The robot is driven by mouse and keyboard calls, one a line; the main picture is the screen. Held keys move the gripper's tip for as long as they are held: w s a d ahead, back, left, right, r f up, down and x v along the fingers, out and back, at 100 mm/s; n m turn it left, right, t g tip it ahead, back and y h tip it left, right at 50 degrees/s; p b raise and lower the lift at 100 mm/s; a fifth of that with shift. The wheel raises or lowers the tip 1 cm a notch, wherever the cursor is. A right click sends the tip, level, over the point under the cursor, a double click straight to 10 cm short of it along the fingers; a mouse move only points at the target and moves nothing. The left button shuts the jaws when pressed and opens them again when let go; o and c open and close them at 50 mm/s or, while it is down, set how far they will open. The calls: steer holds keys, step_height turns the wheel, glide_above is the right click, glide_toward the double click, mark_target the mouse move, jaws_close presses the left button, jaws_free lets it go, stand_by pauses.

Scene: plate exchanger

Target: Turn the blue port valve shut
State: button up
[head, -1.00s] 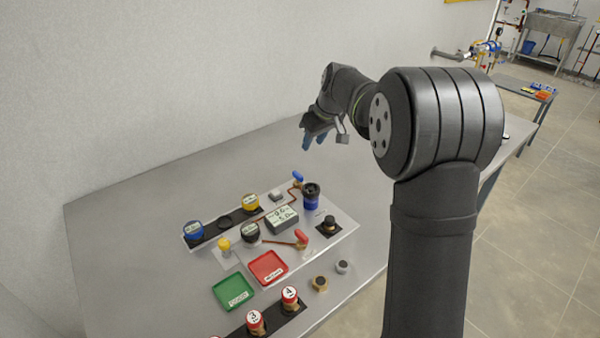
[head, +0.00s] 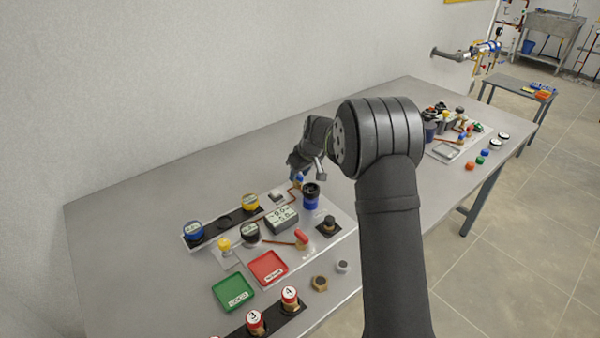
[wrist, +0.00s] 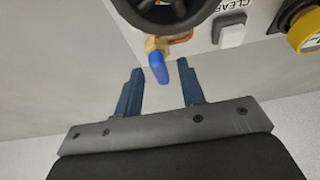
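The blue port valve is a small blue lever on a brass body. In the wrist view the blue lever (wrist: 158,68) points towards my gripper (wrist: 160,72), its tip at the gap between the two fingertips. The fingers are apart with nothing clamped between them. In the head view the blue lever (head: 299,179) shows at the back edge of the panel, just below my gripper (head: 294,168), whose fingertips are small and partly hidden there. I cannot tell whether a finger touches the lever.
A dark round knob on a blue body (head: 311,195) stands close beside the valve. A grey display box (head: 282,219), red-handled lever (head: 301,237), red tray (head: 268,269) and green tray (head: 234,291) lie nearer. The table behind the panel (head: 200,185) is clear.

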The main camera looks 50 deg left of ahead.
jaws_close()
steer(key=shift+m, duration=0.3)
steer(key=m, duration=0.1)
steer(key=m+t, duration=0.1)
steer(key=m, duration=0.1)
steer(key=shift+s+m+t, duration=0.25)
steer(key=shift+m+t, duration=0.05)
steer(key=shift+m, duration=0.1)
steer(key=m, duration=0.2)
steer(key=m+t+h, duration=0.1)
steer(key=m, duration=0.1)
steer(key=shift+s+a+t, duration=0.2)
steer(key=shift+t, duration=0.1)
steer(key=m, duration=0.2)
steer(key=m+t+h, duration=0.1)
steer(key=m, duration=0.2)
steer(key=shift+a+h, duration=0.15)
steer(key=shift+h, duration=0.15)
steer(key=shift+s+a+m+h, duration=0.1)
steer(key=shift+m+h, duration=0.35)
steer(key=shift+m, duration=0.7)
steer(key=shift+a+m+h, duration=0.1)
steer(key=shift+m+h, duration=0.35)
steer(key=shift+m, duration=0.7)
